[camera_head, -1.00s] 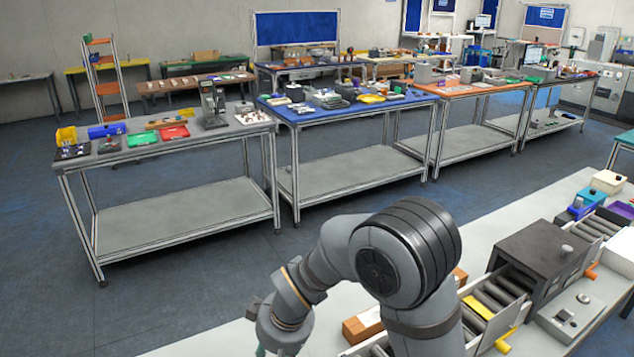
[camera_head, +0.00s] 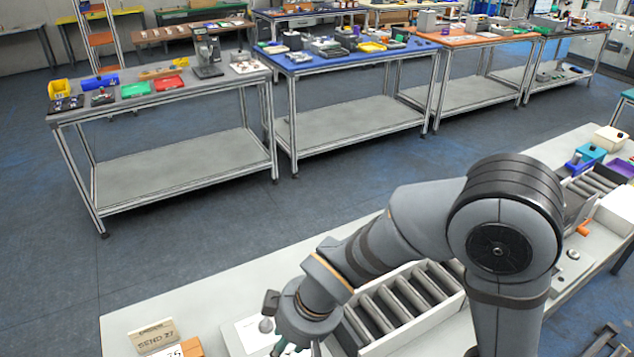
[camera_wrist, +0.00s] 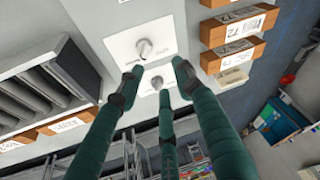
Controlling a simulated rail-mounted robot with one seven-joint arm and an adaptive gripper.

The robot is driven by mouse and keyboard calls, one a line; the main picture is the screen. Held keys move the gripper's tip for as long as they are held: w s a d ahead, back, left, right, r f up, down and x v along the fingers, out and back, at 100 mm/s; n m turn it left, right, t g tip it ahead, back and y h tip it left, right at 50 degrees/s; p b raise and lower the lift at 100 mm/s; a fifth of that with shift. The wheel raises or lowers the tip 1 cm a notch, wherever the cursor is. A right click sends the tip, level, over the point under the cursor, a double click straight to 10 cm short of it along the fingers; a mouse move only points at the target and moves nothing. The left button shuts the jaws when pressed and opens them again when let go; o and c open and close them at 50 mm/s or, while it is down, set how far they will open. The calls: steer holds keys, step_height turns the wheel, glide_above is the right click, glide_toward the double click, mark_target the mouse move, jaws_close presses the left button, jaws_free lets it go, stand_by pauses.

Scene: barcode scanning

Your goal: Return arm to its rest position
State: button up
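My grey arm bends over the right-hand workbench (camera_head: 240,290) in the head view. My gripper (camera_wrist: 158,82) shows in the wrist view as three dark green fingers, spread apart with nothing between them. In the head view only its upper part shows at the bottom edge, and the fingertips are mostly hidden. In the wrist view, a white plate (camera_wrist: 118,45) with a round metal knob lies beyond the fingertips. I cannot tell how far away it is.
A roller conveyor (camera_head: 400,305) lies beside my arm. A beige labelled box (camera_head: 153,336) and an orange box (camera_head: 185,348) stand at the bench's near left. Several orange labelled boxes (camera_wrist: 235,54) show in the wrist view. Open floor (camera_head: 230,215) separates the benches.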

steer(key=shift+w+d, duration=0.2)
steer(key=shift+d, duration=0.1)
